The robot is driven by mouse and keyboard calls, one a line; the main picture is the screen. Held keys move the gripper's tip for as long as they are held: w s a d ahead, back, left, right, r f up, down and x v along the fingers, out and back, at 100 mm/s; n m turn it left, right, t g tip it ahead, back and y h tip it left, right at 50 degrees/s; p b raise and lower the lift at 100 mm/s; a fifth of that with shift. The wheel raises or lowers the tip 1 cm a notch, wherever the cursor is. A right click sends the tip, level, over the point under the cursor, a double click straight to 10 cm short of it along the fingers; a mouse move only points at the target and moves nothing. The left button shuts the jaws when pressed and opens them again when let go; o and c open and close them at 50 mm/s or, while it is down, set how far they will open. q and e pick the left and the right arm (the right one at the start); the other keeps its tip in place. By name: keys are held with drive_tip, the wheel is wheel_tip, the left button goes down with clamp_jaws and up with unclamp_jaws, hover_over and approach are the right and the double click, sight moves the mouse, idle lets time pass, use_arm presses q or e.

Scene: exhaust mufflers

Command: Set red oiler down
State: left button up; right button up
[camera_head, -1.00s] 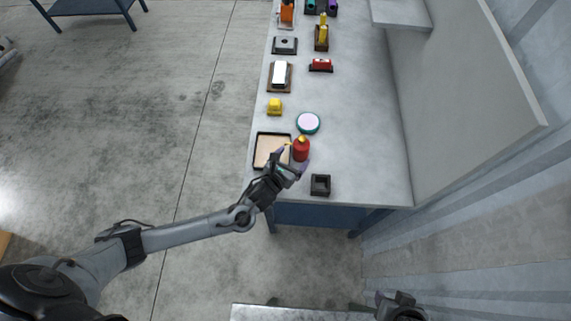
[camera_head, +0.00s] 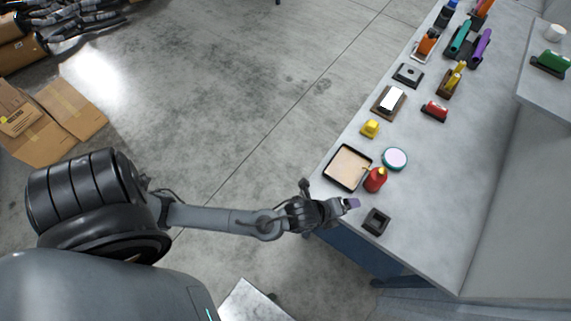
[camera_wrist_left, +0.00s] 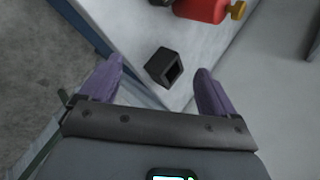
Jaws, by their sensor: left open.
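The red oiler (camera_head: 375,181) with a yellow top stands on the workbench (camera_head: 430,170), beside the right edge of a shallow tan tray with a dark rim (camera_head: 329,178). In the left wrist view the red oiler (camera_wrist_left: 203,9) is partly cut off at the top edge. My left gripper (camera_head: 352,204) is open and empty at the bench's near edge, apart from the oiler. Its two purple fingers (camera_wrist_left: 158,92) are spread wide in the wrist view. My right gripper is not in view.
A black square holder (camera_head: 376,221) stands near the bench's front corner; it also shows beyond my fingers in the left wrist view (camera_wrist_left: 160,66). Cardboard boxes (camera_head: 50,125) are on the floor.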

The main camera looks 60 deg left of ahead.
use_arm(q)
drive_tip(key=s+a+r+n+g, duration=0.2)
drive_tip(key=s+a+n, duration=0.1)
drive_tip(key=s+n, duration=0.4)
drive_tip(key=s+a+r+n+g, duration=0.2)
drive_tip(key=s+n, duration=0.5)
drive_tip(key=n, duration=0.5)
drive_tip(key=shift+s+a+r+g+y, duration=0.2)
drive_tip(key=shift+s+a+g+y, duration=0.2)
drive_tip(key=shift+a+g, duration=0.45)
drive_tip(key=shift+w+a, duration=0.1)
drive_tip(key=shift+a, duration=0.05)
wheel_tip(320, 180, up, 18)
drive_tip(key=p, duration=1.8)
